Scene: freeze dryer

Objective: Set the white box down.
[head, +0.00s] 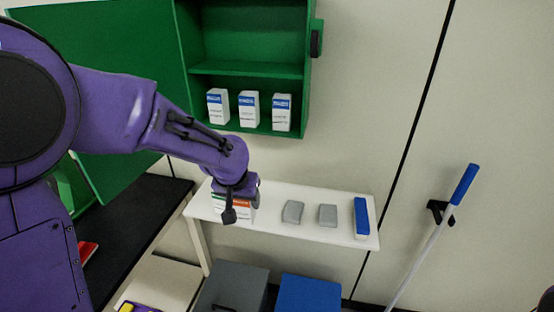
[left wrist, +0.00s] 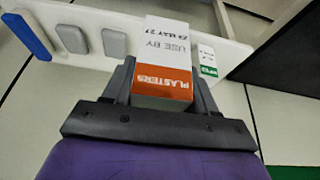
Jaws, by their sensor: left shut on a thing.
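The white box (left wrist: 168,42) has an orange end marked "PLASTERS" and a "USE BY" print. In the left wrist view it sits between the two fingers of my left gripper (left wrist: 162,82), which is shut on it. In the head view my left gripper (head: 238,206) points down at the left end of the white shelf (head: 330,236), and the box (head: 246,203) is mostly hidden behind it. I cannot tell whether the box touches the shelf. My right gripper is not in view.
A smaller white box with a green band (left wrist: 207,60) stands close beside the held box. Two grey items (head: 293,212) and a blue item (head: 361,216) lie further right on the shelf. Above, an open green cabinet (head: 245,69) holds three white-and-blue boxes (head: 249,108).

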